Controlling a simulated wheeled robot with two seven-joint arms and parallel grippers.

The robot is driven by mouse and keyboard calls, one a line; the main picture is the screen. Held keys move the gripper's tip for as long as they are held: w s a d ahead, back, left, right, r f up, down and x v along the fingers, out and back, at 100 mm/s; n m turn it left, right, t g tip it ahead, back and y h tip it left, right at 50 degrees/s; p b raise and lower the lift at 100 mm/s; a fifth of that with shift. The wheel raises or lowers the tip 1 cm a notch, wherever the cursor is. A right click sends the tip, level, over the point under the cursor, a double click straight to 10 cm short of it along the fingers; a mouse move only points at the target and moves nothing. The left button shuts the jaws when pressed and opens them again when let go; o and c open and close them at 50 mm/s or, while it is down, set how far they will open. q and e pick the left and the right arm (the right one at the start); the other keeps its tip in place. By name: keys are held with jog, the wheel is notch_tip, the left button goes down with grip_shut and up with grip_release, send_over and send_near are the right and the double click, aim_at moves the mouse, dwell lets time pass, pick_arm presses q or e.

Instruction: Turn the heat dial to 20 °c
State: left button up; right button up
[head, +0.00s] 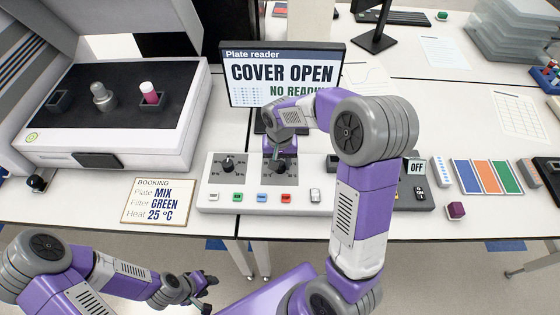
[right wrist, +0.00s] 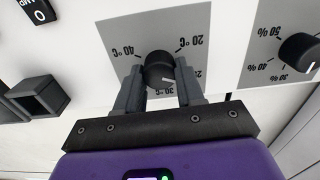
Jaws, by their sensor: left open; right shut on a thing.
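The heat dial (right wrist: 157,68) is a black round knob on a grey plate, with 20 °C, 30 °C and 40 °C marks around it. Its white pointer line is on the lower right side in the right wrist view, on the 20 °C side of 30 °C; the exact reading is unclear. My right gripper (right wrist: 160,88) is shut on the dial, one finger on each side. In the head view my right gripper (head: 280,158) comes down over the panel (head: 210,195) and partly hides the dial. My left gripper (head: 207,292) is open and empty in front of the table.
A second dial (head: 227,163) with percent marks sits beside the heat dial. Several coloured buttons line the panel front. The screen (head: 283,72) reads COVER OPEN. The plate reader (head: 110,125) stands open at left.

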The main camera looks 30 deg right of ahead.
jog(key=n+p, duration=0.1)
jog(key=n, duration=0.9)
jog(key=shift+a+n+p, duration=0.1)
jog(key=shift+n+p, duration=0.25)
jog(key=shift+n, duration=0.05)
dwell(0.3)
jog(key=o, duration=1)
jog(key=shift+o, duration=0.2)
notch_tip(320, 180, up, 8)
jog(key=shift+f+p, duration=0.2)
jog(key=shift+p, duration=0.3)
